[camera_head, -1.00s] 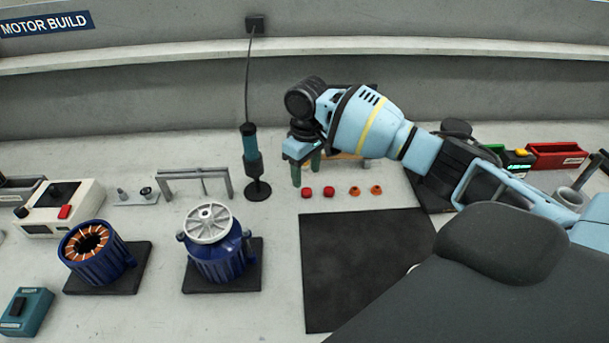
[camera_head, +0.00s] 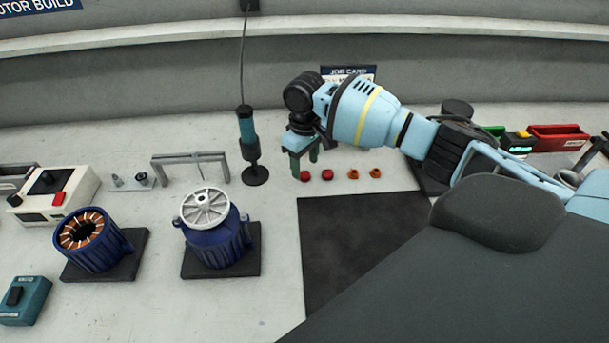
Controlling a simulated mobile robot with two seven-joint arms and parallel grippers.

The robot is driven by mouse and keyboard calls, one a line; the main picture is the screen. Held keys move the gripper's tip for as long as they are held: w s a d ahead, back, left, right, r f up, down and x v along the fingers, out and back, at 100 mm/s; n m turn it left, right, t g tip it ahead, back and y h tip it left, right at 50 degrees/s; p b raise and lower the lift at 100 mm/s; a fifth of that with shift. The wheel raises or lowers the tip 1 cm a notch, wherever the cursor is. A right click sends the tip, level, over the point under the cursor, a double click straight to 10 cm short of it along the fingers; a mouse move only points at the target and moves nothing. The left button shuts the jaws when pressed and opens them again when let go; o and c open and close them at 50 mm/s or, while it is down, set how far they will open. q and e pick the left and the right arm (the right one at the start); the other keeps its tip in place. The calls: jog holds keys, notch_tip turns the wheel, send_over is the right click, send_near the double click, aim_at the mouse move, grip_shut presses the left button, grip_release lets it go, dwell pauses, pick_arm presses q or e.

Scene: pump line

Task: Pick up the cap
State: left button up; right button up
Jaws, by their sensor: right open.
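Two small red caps, a left one (camera_head: 304,176) and a right one (camera_head: 327,174), sit on the grey bench just behind the dark mat. Two small orange pieces, one (camera_head: 352,173) and another (camera_head: 375,172), stand in the same row to their right. My right gripper (camera_head: 304,161) is open, pointing down with its green fingers just behind and above the left red cap. Nothing shows between the fingers. I cannot tell whether the fingertips touch anything. My left gripper is not in view.
A black-based post tool (camera_head: 248,145) stands close left of my gripper. A blue motor with a silver cover (camera_head: 205,208) and a copper-wound stator (camera_head: 82,232) stand on dark pads to the left. The dark mat (camera_head: 345,235) is clear where it shows. A red bin (camera_head: 557,137) is at the right.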

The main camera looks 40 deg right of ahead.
aim_at(305, 174)
notch_tip(305, 174, down, 3)
jog(key=shift+f, duration=0.15)
jog(key=c, duration=0.9)
